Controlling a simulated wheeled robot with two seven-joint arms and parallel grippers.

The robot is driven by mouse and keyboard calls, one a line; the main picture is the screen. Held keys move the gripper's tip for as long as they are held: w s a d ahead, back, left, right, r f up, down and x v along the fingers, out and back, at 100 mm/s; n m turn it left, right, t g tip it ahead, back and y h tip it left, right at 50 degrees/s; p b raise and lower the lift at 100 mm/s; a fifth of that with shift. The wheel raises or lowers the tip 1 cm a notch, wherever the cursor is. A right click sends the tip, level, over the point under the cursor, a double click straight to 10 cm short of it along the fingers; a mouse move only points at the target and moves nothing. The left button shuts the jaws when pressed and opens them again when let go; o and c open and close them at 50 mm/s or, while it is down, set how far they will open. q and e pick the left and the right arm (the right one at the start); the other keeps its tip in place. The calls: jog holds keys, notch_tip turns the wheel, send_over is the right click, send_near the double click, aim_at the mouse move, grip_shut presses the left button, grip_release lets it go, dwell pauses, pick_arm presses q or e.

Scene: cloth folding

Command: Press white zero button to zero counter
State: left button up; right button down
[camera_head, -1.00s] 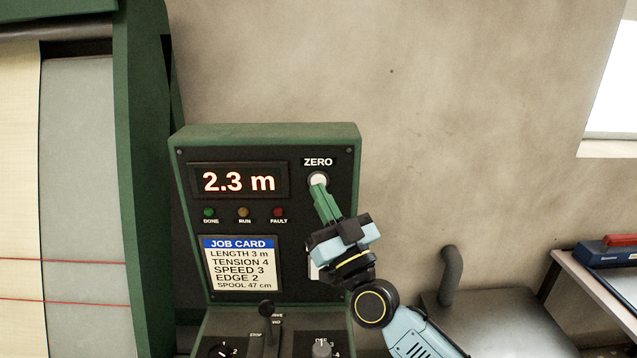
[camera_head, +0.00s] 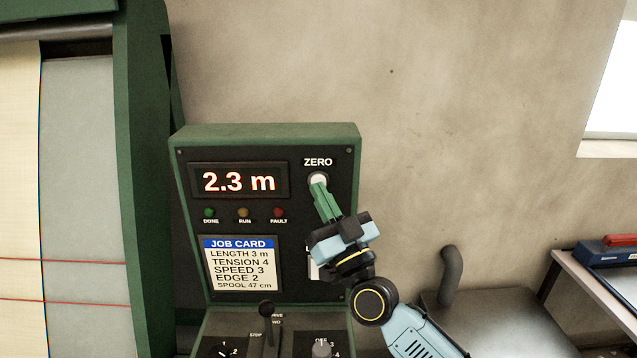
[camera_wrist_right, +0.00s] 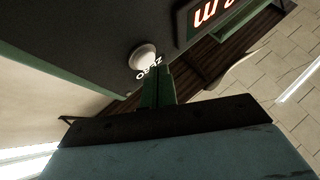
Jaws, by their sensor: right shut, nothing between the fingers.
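The white zero button (camera_head: 318,179) sits under the ZERO label at the upper right of the green and black control panel (camera_head: 300,225). It also shows in the right wrist view (camera_wrist_right: 143,57), just beyond the fingertips. The counter display (camera_head: 239,181) reads 2.3 m in lit red digits. My right gripper (camera_head: 319,188) is shut and empty, its green fingers pointing up at the button's lower edge. The tips overlap the button in the head view; whether they touch it I cannot tell. My left gripper is not in view.
A job card (camera_head: 239,263) is on the panel below three small lamps. Levers and knobs (camera_head: 268,312) stand on the console's lower ledge. A green machine frame (camera_head: 145,180) rises at the left. A grey surface with a curved handle (camera_head: 451,275) is at the right.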

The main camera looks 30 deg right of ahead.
jog(key=shift+w+d, duration=0.3)
jog(key=shift+w, duration=0.25)
dwell(0.7)
jog(key=shift+s+a, duration=0.1)
dwell(0.3)
jog(key=shift+s+a+p, duration=0.3)
jog(key=shift+s+p, duration=0.15)
jog(key=shift+s, duration=0.25)
jog(key=s, duration=0.1)
jog(key=s+a+p, duration=0.1)
jog(key=s, duration=0.1)
jog(key=s+a+p, duration=0.1)
jog(key=shift+s+a, duration=0.1)
jog(key=shift+s, duration=0.15)
dwell(0.7)
